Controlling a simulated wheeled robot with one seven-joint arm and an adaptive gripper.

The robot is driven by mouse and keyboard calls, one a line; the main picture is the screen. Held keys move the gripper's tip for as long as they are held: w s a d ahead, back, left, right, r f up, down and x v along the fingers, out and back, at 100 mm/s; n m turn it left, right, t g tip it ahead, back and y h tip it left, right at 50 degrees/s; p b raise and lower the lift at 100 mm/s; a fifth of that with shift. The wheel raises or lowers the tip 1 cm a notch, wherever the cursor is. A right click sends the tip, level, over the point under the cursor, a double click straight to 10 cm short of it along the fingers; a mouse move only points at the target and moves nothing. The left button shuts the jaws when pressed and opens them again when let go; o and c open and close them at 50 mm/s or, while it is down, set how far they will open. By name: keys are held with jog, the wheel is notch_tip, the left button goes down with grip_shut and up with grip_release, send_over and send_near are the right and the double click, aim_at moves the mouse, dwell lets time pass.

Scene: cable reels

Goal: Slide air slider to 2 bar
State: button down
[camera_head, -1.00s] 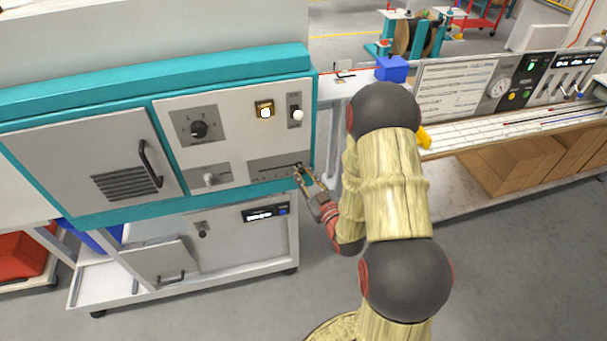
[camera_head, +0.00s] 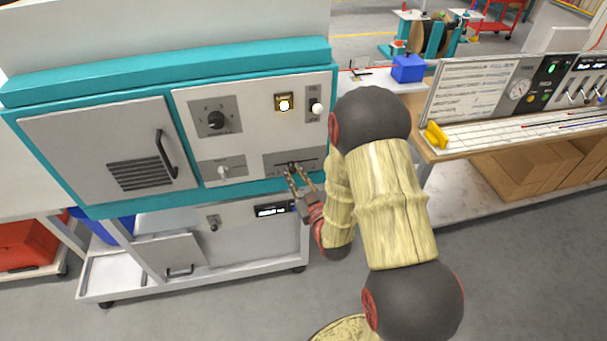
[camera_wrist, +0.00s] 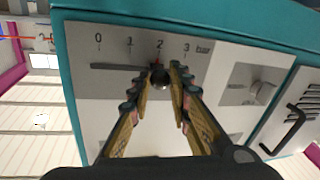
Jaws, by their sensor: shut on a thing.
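The air slider panel (camera_head: 273,158) is a grey plate low on the right of the teal and white cabinet face. In the wrist view its scale (camera_wrist: 113,51) reads 0, 1, 2, 3 bar above a dark horizontal slot. The dark slider knob (camera_wrist: 161,83) sits under the 2, with a small red pointer just below that number. My gripper (camera_head: 292,172) reaches the panel from the front. In the wrist view its two fingers (camera_wrist: 160,80) are closed on the knob from both sides. The fingertips hide part of the slot around the knob.
A rotary dial (camera_head: 215,119), a lit button (camera_head: 284,102) and a white-tipped switch (camera_head: 316,107) are on the same face. A small lever (camera_head: 223,171) is left of the slider. A door handle (camera_head: 165,154) juts out farther left. A workbench (camera_head: 520,137) stands right.

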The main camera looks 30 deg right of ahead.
dwell(0.3)
jog(key=c, duration=1.7)
grip_release()
jog(key=shift+o, duration=0.4)
jog(key=s+a, duration=0.1)
jog(key=s, duration=1.1)
jog(key=shift+f, duration=0.1)
